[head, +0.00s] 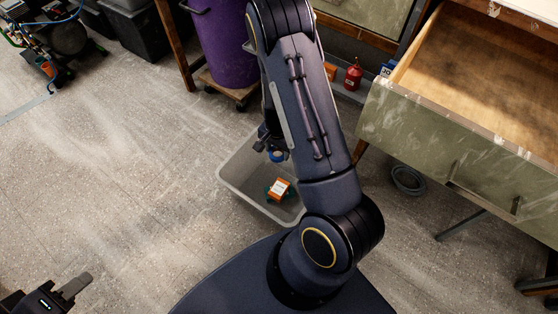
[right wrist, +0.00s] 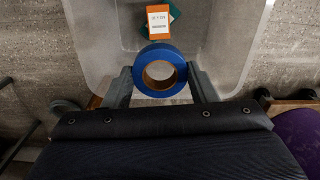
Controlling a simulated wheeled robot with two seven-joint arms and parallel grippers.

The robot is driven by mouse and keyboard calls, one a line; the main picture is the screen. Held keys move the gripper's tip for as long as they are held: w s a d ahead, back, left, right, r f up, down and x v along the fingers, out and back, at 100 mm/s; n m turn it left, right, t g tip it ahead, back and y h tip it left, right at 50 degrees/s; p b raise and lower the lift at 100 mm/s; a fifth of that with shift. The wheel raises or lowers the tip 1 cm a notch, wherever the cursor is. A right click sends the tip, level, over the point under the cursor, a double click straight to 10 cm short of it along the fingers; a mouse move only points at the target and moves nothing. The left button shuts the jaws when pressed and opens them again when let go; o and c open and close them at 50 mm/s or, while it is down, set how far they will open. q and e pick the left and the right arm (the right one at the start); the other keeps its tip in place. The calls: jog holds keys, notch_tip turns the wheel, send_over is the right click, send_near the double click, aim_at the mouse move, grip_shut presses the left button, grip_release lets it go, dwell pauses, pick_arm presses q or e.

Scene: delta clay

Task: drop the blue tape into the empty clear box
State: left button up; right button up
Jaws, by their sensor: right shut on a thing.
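The blue tape (right wrist: 160,71) is a ring held between the two fingers of my right gripper (right wrist: 161,86) in the right wrist view. In the head view the tape (head: 277,156) shows below my right gripper (head: 268,146), over the clear box (head: 236,178). The box's wall also shows in the right wrist view (right wrist: 95,45). This box is not empty: an orange labelled carton (head: 279,189) and a dark green thing (right wrist: 176,12) lie in it. My forearm hides the box's right part. My left gripper (head: 68,290) is at the bottom left, partly cut off.
A purple barrel (head: 222,40) stands on a wheeled dolly behind the box. An open drawer (head: 470,150) juts out at the right, with a coiled grey thing (head: 408,180) on the floor below it. The floor left of the box is clear.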

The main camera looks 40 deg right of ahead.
notch_tip(320, 180, down, 7)
jog(key=b, duration=0.5)
jog(key=shift+d, duration=0.2)
jog(key=shift+s, duration=0.1)
jog(key=o, duration=1)
jog(key=shift+o, duration=0.2)
notch_tip(320, 180, up, 8)
jog(key=p, duration=0.3)
jog(key=shift+f, duration=0.15)
